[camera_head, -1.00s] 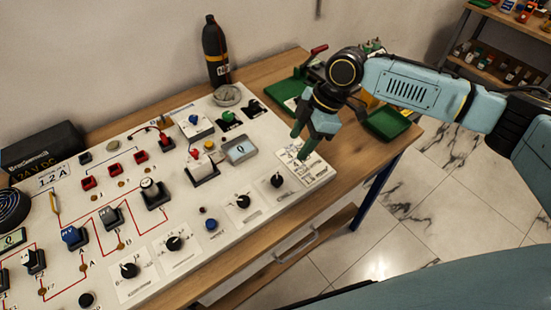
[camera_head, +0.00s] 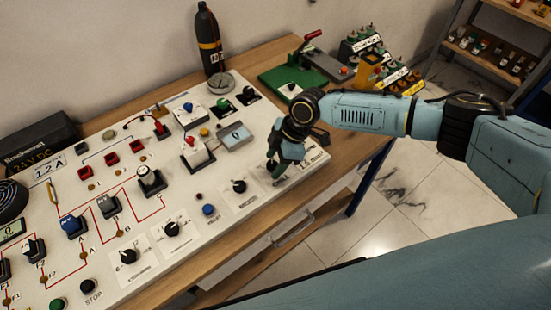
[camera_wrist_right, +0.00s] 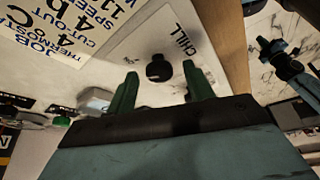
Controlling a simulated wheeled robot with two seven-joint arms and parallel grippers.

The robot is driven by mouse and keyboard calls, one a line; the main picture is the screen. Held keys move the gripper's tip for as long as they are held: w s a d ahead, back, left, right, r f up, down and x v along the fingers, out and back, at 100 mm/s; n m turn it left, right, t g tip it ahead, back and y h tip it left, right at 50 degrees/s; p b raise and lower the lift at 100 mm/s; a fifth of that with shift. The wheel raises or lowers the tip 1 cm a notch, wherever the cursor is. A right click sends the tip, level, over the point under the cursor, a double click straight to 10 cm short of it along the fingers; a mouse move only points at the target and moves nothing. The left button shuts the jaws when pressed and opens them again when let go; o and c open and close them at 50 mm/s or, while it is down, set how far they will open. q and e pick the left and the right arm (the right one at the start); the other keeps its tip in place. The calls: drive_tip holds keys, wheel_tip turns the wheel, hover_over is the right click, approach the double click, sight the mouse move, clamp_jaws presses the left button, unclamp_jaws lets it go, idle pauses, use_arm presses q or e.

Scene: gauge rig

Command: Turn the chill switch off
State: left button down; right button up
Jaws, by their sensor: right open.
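The chill switch (camera_wrist_right: 158,68) is a black round knob on a white plate marked CHILL, in the right wrist view. My right gripper (camera_wrist_right: 160,84) is open, its two green fingers apart with the knob ahead of the gap between them. No contact between fingers and knob shows. In the head view my right gripper (camera_head: 277,168) hangs over the right end of the white panel (camera_head: 225,215) and largely covers the chill switch there. Which way the knob points is too dark to read. My left gripper is not in view.
Other black knobs (camera_head: 239,186) and a blue button (camera_head: 208,210) stand to the left on the panel. A small display box (camera_head: 236,136) and a raised red-topped switch (camera_head: 196,155) are behind.

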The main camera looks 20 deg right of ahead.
drive_tip(key=shift+c, duration=0.5)
drive_tip(key=c, duration=0.9)
drive_tip(key=shift+o, duration=0.2)
drive_tip(key=shift+w+f+n+g+b, duration=0.15)
drive_tip(key=shift+n+g+b, duration=0.25)
drive_tip(key=shift+n+b, duration=0.65)
drive_tip(key=n+b, duration=0.1)
drive_tip(key=n, duration=0.1)
drive_tip(key=n+g+b, duration=0.1)
drive_tip(key=n+b, duration=0.1)
drive_tip(key=shift+w+a+g+b, duration=0.1)
drive_tip(key=shift+w+g+b, duration=0.05)
drive_tip(key=shift+g+b, duration=0.15)
drive_tip(key=n+b, duration=0.1)
drive_tip(key=n, duration=0.1)
drive_tip(key=n+g+h+b, duration=0.1)
drive_tip(key=n, duration=0.1)
drive_tip(key=shift+w+a+n+b, duration=0.1)
drive_tip(key=shift+w+n+b, duration=0.05)
drive_tip(key=shift+n+b, duration=0.15)
use_arm(q)
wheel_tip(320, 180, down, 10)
drive_tip(key=b, duration=0.1)
drive_tip(key=shift+b, duration=0.3)
use_arm(e)
drive_tip(key=shift+r+n+g+h, duration=0.2)
drive_tip(key=shift+n+g+h, duration=0.45)
drive_tip(key=shift+n, duration=0.9)
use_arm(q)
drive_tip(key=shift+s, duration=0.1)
